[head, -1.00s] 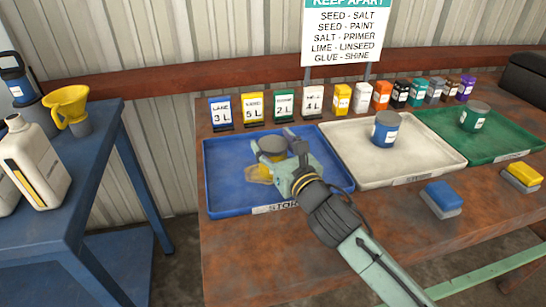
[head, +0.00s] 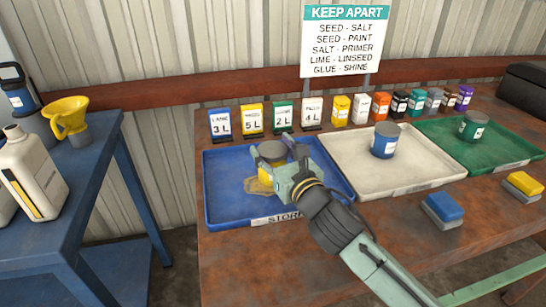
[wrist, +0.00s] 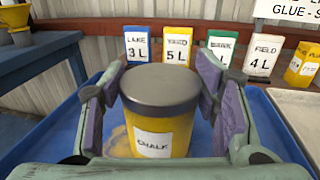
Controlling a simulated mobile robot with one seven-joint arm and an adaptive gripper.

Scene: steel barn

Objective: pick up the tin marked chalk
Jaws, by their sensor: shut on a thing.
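The chalk tin is a yellow can with a grey lid and a white label reading "CHALK" (wrist: 160,135), upright between the fingers in the wrist view. My gripper (wrist: 160,100) is shut on it, one finger on each side. In the head view my gripper (head: 278,157) is over the blue tray (head: 225,205), and it partly hides the yellow tin (head: 265,176). I cannot tell whether the tin's base touches the tray.
A yellow patch (head: 256,187) lies on the blue tray. A white tray (head: 345,185) holds a blue tin (head: 384,140); a green tray (head: 505,150) holds a green tin (head: 473,126). Marked cards and small containers line the back. Two sponges (head: 442,208) (head: 523,186) lie in front.

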